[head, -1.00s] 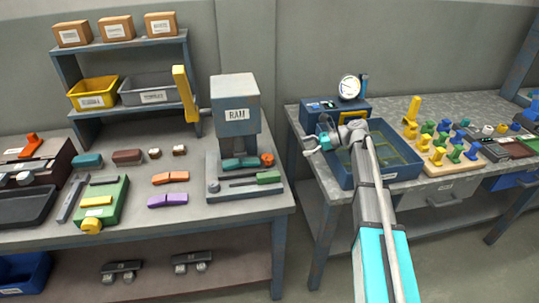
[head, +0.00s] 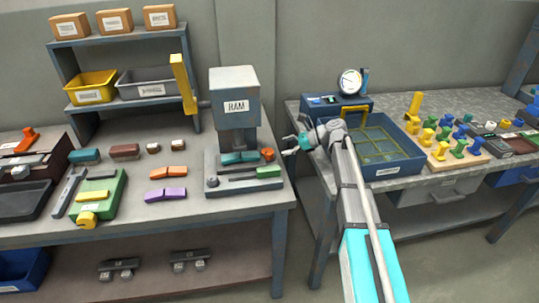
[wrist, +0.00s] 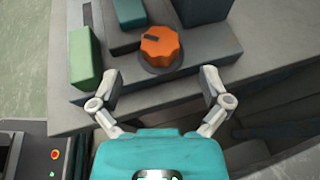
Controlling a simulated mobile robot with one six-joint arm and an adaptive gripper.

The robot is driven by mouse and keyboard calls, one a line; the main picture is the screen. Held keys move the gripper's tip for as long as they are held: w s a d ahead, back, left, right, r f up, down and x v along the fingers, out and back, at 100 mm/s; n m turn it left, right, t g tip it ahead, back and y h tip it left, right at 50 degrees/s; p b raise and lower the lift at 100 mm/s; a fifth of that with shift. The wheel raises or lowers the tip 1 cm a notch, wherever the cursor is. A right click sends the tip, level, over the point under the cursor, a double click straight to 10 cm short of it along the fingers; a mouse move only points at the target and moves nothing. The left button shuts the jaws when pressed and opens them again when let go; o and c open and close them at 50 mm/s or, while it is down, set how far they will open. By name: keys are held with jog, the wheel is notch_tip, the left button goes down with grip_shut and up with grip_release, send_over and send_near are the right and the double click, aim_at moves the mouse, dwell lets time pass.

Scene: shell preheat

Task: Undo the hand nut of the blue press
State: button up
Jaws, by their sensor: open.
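The blue-grey press labelled RAM (head: 235,105) stands at the right end of the left bench. Its orange hand nut (head: 268,154) sits on the right of its base; in the wrist view the nut (wrist: 160,46) is a fluted knob with a dark mark on top. My gripper (head: 287,146) is open and empty, just right of the nut in the head view. In the wrist view the gripper (wrist: 160,76) has its fingers spread wide, with the nut ahead of them and between their lines. The fingers look apart from the nut.
A green block (wrist: 85,58) lies on the press base near the nut, with a teal block (head: 240,158) under the ram. A gap separates this bench from the right one, which holds a blue tray (head: 400,168) and a gauge box (head: 335,104).

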aim_at(268, 151)
jog(key=shift+b+x, duration=0.95)
jog(key=shift+x, duration=2.15)
jog(key=c, duration=1.2)
